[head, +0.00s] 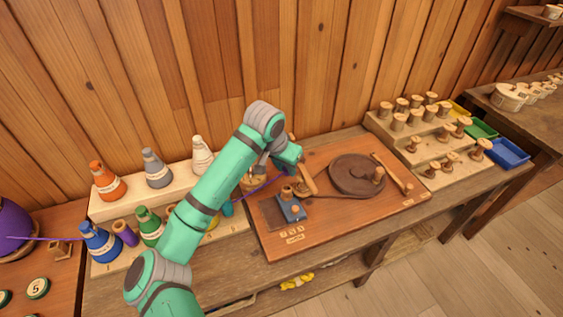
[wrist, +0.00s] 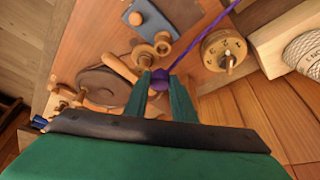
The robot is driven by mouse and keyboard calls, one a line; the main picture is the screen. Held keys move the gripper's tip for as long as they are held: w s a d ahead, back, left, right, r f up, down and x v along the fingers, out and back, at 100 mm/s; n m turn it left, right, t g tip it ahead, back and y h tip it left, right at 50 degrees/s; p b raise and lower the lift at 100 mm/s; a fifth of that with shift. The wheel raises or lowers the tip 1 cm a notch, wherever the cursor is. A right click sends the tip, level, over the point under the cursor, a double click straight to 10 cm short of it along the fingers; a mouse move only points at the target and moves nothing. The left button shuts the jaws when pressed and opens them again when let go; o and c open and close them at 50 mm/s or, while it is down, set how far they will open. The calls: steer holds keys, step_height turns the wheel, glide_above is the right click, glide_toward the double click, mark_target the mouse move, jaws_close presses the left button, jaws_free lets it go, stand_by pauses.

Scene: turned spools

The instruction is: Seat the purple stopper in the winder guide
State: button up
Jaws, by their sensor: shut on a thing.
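My gripper (wrist: 160,88) is shut on the purple stopper (wrist: 160,76), a small round piece between the fingertips in the wrist view. A purple thread (wrist: 205,36) runs from it to the upper right. In the head view my gripper (head: 292,165) is above the winder board, and the stopper cannot be made out there. The winder board (head: 345,218) carries a dark round wheel (head: 350,172), a wooden handle and a blue block (head: 291,208) with a small wooden spool. In the wrist view a round wooden piece (wrist: 146,56) stands just beyond the stopper; I cannot tell whether it is the guide.
Coloured cone spools, such as an orange one (head: 107,183) and a blue one (head: 100,243), stand on stepped racks at left. A stepped rack of wooden spools (head: 440,155) and coloured trays (head: 507,152) are at right. A round wooden dial (wrist: 224,50) is near my gripper.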

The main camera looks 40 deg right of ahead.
glide_above(285, 191)
steer(key=shift+w+d+f, duration=0.15)
steer(key=shift+f, duration=2.45)
steer(key=shift+f, duration=0.1)
steer(key=shift+f, duration=1)
steer(key=o, duration=1.1)
